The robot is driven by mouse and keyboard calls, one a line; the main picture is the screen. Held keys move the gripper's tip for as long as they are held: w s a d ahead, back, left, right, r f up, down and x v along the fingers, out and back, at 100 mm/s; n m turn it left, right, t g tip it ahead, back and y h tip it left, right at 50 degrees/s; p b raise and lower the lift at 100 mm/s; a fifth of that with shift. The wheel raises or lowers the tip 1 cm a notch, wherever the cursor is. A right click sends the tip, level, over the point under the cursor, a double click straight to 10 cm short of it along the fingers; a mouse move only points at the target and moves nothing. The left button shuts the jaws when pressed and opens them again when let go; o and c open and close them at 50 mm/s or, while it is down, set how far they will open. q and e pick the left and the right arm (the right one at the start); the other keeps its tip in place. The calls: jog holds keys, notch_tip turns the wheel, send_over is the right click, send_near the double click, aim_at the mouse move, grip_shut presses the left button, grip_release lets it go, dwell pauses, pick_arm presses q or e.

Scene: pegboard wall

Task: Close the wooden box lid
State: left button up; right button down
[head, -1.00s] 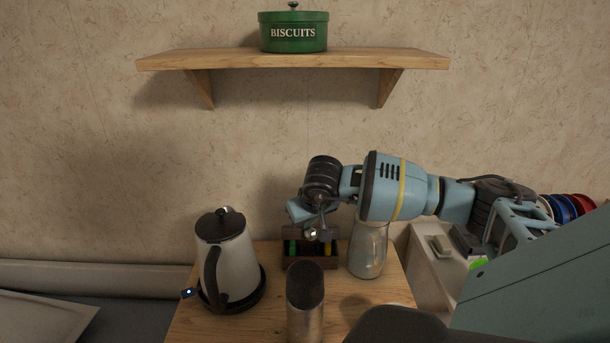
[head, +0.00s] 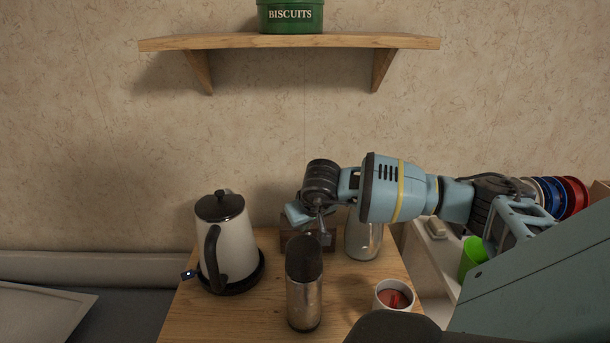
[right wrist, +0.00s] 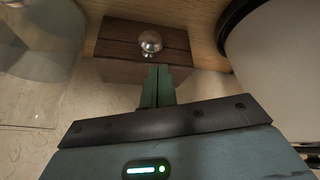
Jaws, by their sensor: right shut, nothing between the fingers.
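The dark wooden box (head: 288,238) stands at the back of the small wooden table, partly hidden behind the metal canister and my right arm. In the right wrist view the box (right wrist: 118,48) shows its lid down, with a round silver knob (right wrist: 150,42) on it. The lid looks shut; I see no gap and no contents. My right gripper (head: 322,234) is shut and empty, pointing down at the box. In the right wrist view its closed fingertips (right wrist: 158,70) are at the box edge close to the knob; whether they touch is unclear. My left gripper is out of view.
A kettle (head: 231,248) stands left of the box and a glass jar (head: 363,240) right of it. A tall metal canister (head: 304,298) stands in front. A white mug (head: 381,298) is at front right. A shelf (head: 290,42) with a green biscuit tin (head: 290,17) hangs above.

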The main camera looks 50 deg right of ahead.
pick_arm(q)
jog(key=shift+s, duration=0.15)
pick_arm(e)
jog(key=shift+r, duration=0.15)
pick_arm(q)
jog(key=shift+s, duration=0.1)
pick_arm(e)
jog(key=v, duration=0.7)
jog(key=shift+s+a+r, duration=0.15)
jog(key=shift+s+r, duration=0.05)
jog(key=shift+r, duration=0.05)
jog(key=shift+f, duration=0.1)
